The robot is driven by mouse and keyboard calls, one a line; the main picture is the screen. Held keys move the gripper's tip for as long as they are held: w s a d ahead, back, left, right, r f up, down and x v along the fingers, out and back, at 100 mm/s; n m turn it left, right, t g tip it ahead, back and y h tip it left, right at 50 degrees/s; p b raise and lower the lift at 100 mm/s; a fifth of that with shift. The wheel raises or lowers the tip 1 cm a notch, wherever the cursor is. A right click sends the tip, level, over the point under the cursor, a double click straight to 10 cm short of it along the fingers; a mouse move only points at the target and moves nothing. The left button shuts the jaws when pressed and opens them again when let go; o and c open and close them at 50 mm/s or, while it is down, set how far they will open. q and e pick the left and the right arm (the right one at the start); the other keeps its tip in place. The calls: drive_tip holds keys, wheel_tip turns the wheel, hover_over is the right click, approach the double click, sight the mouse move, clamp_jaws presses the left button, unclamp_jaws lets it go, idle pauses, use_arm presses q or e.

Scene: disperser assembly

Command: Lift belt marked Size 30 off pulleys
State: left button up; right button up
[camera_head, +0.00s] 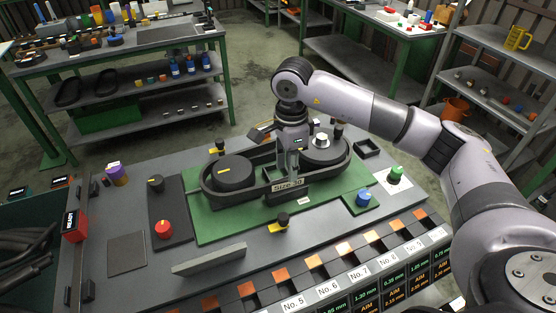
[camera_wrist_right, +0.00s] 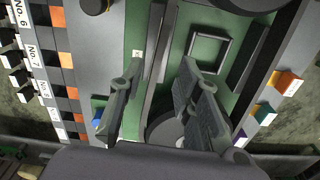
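The black belt (camera_head: 330,172) loops around a dark left pulley (camera_head: 234,171) and a right pulley with a silver hub (camera_head: 321,140), on a green board. A "Size 30" label (camera_head: 288,185) shows on its near side. My right gripper (camera_head: 288,164) is over the near run, between the pulleys. In the wrist view its fingers (camera_wrist_right: 157,76) are apart, with a dark strip, seemingly the belt's near run (camera_wrist_right: 156,50), between them. I cannot tell whether they touch it. In the head view the gripper hides part of the belt's middle. My left gripper is not in view.
A grey bar (camera_head: 209,259) lies in front. Numbered slots line the front edge. A bin (camera_head: 27,248) of dark belts is at left.

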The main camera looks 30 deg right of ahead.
sight(268, 188)
drive_tip(key=f, duration=0.1)
drive_tip(key=f+p, duration=0.1)
drive_tip(key=f, duration=0.1)
drive_tip(key=shift+s+a+f+p, duration=0.15)
drive_tip(key=shift+a+f+p, duration=0.05)
drive_tip(key=shift+f+p, duration=0.1)
drive_tip(key=shift+f, duration=0.35)
drive_tip(key=shift+c, duration=0.2)
clamp_jaws()
drive_tip(key=shift+r, duration=0.1)
